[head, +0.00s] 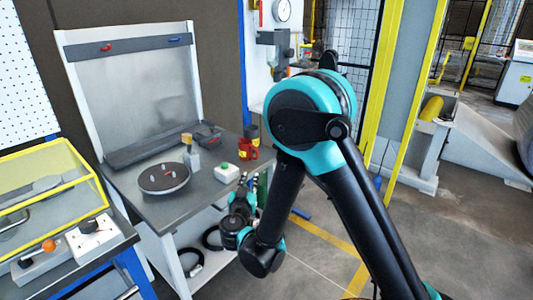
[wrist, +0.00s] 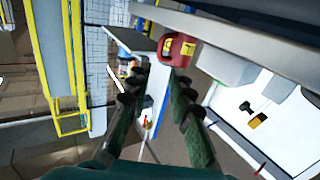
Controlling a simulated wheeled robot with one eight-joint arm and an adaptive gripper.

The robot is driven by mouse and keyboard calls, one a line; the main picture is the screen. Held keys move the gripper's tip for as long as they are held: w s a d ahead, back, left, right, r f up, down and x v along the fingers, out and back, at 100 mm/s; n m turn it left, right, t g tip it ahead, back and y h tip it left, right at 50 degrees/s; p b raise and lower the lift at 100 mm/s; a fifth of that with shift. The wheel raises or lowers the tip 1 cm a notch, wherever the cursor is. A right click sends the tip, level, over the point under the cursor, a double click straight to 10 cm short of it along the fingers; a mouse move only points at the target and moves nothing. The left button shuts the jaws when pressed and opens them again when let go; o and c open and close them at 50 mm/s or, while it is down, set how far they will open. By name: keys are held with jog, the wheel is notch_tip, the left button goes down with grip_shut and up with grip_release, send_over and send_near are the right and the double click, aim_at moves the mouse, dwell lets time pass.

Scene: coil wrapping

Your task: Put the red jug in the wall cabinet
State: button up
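The red jug (head: 247,150) with a yellow label stands on the right end of the grey workbench (head: 160,215). It also shows in the wrist view (wrist: 177,48), beyond my fingertips and slightly right of the gap between them. My gripper (wrist: 157,84) is open, with nothing between its fingers. In the head view my forearm hangs at the bench's right side, and the gripper is small and partly hidden, below the bench top near the jug. The jug and fingers are apart. I cannot make out a wall cabinet for certain in either view.
Black coils (head: 212,238) lie on the lower shelf. A yellow post (head: 385,90) stands behind my arm.

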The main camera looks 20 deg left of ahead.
aim_at(249, 152)
jog(key=w+a, duration=0.1)
jog(key=w, duration=0.4)
jog(key=w+a, duration=0.1)
jog(key=w, duration=0.5)
jog(key=w+a, duration=0.1)
jog(key=w, duration=0.5)
jog(key=shift+a+r, duration=0.1)
jog(key=shift+a, duration=0.05)
jog(key=shift+s, duration=0.1)
grip_shut()
